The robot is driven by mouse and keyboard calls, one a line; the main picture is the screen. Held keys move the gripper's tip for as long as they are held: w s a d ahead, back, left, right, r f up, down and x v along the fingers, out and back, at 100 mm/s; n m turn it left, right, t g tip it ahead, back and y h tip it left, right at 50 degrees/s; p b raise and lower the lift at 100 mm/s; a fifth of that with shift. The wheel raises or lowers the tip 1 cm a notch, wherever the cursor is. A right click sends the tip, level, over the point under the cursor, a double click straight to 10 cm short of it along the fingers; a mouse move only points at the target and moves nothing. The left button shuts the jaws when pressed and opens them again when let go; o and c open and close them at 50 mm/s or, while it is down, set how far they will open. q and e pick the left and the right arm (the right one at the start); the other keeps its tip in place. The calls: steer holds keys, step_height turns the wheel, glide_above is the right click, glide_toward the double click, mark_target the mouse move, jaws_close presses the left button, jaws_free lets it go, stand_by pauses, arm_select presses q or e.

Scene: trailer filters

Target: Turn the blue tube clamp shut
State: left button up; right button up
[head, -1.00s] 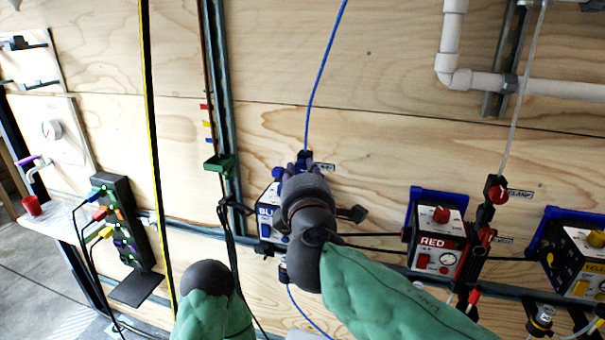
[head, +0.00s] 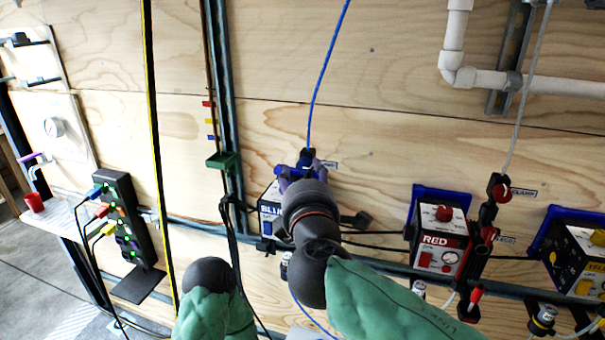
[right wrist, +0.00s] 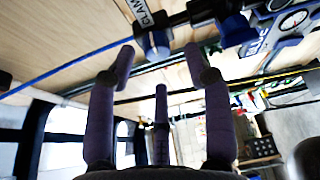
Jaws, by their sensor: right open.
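The blue tube clamp (head: 307,156) is on the plywood wall at the lower end of the blue tube (head: 321,82). In the right wrist view the clamp knob (right wrist: 155,45) shows beside its CLAMP label, between the fingertips in the picture. My right gripper (head: 305,172) is at the clamp in the head view and partly covers it. Its purple fingers (right wrist: 160,62) stand apart in the right wrist view, around the knob's outline. I cannot tell whether they touch it. My left arm shows only its green sleeve and dark rounded end; its gripper is hidden.
The blue pump box (head: 268,216) is behind my right wrist. The red box (head: 440,236) and red clamp (head: 498,189) are to the right, with a yellow box (head: 580,262) beyond. A power strip (head: 127,222) with plugs stands left. A green bracket (head: 222,161) is left of the clamp.

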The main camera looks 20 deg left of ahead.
steer(key=v, duration=0.9)
steer(key=shift+s, duration=0.3)
steer(key=shift+f, duration=0.2)
steer(key=w+f+m+g+h+p, duration=0.1)
steer(key=w+f+g, duration=0.2)
steer(key=f, duration=0.6)
steer(key=w+f+m+g+h+p, duration=0.1)
steer(key=w+f+g, duration=0.15)
steer(key=f, duration=0.65)
steer(key=d+f+m+g+h+p, duration=0.1)
steer(key=d+f+m+g, duration=0.2)
steer(key=f, duration=0.8)
steer(key=d+f+m+g+p, duration=0.1)
steer(key=d+f+m+g, duration=0.25)
steer(key=f, duration=0.65)
steer(key=s+d+f+m+g+p, duration=0.1)
steer(key=s+d+f+m, duration=0.4)
steer(key=f, duration=0.3)
steer(key=s+d+f+m+g+p, duration=0.1)
steer(key=s+d+f+m, duration=0.4)
steer(key=s+f+m, duration=0.1)
steer(key=s+d+f+m+g+p, duration=0.1)
steer(key=s+d+f+m, duration=0.4)
steer(key=f, duration=0.5)
steer(key=d+m+g, duration=0.1)
steer(key=m, duration=0.1)
steer(key=shift+s+f+m, duration=0.2)
steer(key=shift+s+m, duration=0.15)
steer(key=shift+s, duration=0.05)
